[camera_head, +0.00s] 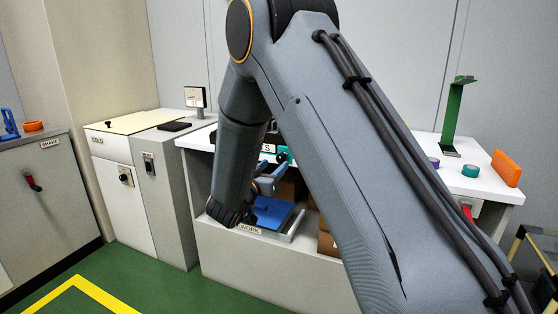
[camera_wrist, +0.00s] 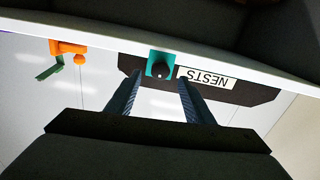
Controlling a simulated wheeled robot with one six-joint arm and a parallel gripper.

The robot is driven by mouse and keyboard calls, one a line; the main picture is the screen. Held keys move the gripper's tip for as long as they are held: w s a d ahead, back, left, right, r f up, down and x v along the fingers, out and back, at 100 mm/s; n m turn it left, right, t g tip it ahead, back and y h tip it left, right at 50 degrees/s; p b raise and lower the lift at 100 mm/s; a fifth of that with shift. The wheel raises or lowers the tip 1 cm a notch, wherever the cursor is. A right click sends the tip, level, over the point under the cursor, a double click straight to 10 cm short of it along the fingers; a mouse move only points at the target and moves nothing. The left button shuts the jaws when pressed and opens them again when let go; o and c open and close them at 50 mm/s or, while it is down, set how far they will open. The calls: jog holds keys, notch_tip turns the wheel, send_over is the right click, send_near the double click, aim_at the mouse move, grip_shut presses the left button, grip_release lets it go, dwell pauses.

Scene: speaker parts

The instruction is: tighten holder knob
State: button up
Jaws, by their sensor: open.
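A round black knob (camera_wrist: 161,70) sits on a teal block (camera_wrist: 153,57) in the wrist view. The block is on a dark bar (camera_wrist: 245,93) with an upside-down "NESTS" label (camera_wrist: 207,77). My gripper (camera_wrist: 160,82) is open, with its two ridged fingers apart and the knob showing between their tips. Nothing is held, and I cannot tell how far the tips are from the knob. In the head view, a teal part (camera_head: 283,154) shows under the shelf beside my arm. My arm hides much of the bench there.
A blue block (camera_head: 271,212) lies in a tray by the "WORK" label (camera_head: 250,230). An orange part (camera_wrist: 68,47) is at upper left in the wrist view. The bench top at right holds a green stand (camera_head: 453,118), tape rolls and an orange block (camera_head: 506,168).

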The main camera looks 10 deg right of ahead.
aim_at(280, 160)
jog(key=shift+x, duration=2.6)
jog(key=c, duration=1.1)
jog(key=shift+o, duration=0.2)
jog(key=shift+m, duration=0.4)
